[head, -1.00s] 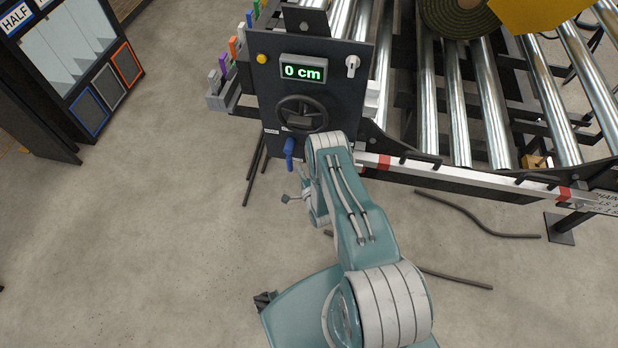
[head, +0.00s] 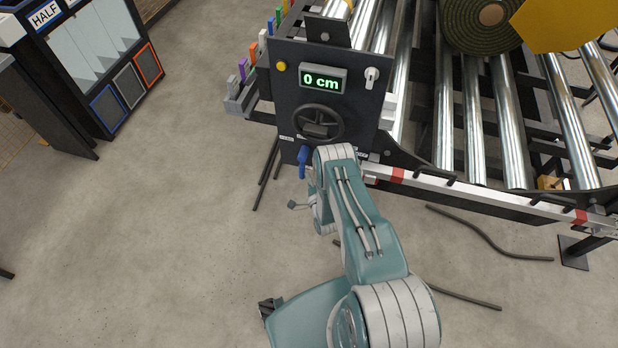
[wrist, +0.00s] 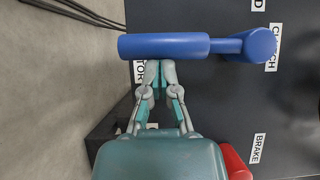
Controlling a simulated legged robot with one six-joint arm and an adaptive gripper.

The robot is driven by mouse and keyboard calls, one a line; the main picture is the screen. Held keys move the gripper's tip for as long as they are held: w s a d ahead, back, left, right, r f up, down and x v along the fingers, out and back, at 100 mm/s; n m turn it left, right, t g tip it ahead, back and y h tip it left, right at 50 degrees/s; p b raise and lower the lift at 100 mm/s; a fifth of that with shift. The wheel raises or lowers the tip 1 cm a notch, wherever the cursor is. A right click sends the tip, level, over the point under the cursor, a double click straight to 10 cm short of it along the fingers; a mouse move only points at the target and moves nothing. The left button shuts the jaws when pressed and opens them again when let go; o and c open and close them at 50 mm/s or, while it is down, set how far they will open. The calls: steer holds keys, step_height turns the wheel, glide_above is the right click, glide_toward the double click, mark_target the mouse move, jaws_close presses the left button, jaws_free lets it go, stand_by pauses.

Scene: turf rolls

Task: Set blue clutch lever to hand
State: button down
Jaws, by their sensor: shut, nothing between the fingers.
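The blue clutch lever (head: 303,160) shows at the lower left of the dark control panel, just beside my arm. In the wrist view its blue handle (wrist: 165,46) lies sideways, reaching left from its round pivot (wrist: 261,46). The pivot partly covers the CLUTCH label. A label partly hidden behind my gripper, ending in "TOR", is near the handle. A cut-off label ending in "D" is at the top edge. My gripper (wrist: 154,72) is shut and empty, its tips at the handle's lower edge in the picture; I cannot tell whether they touch. The head view does not show the fingertips clearly.
The panel (head: 285,110) carries a handwheel (head: 319,123), a yellow button (head: 281,66) and a display (head: 323,79) reading 0 cm. A red part (wrist: 236,161) sits near the BRAKE label (wrist: 257,148). Rollers stand to the right. Floor is open on the left.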

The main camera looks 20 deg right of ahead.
steer(key=shift+w+a, duration=0.1)
steer(key=shift+a, duration=0.1)
steer(key=shift+w+a+f, duration=0.2)
steer(key=shift+w+a, duration=0.35)
steer(key=shift+a, duration=0.25)
steer(key=w+a+r, duration=0.3)
steer(key=w+a, duration=0.1)
steer(key=a, duration=0.2)
steer(key=shift+w+r, duration=0.15)
steer(key=shift+w, duration=0.05)
steer(key=shift+r, duration=0.1)
stand_by(0.5)
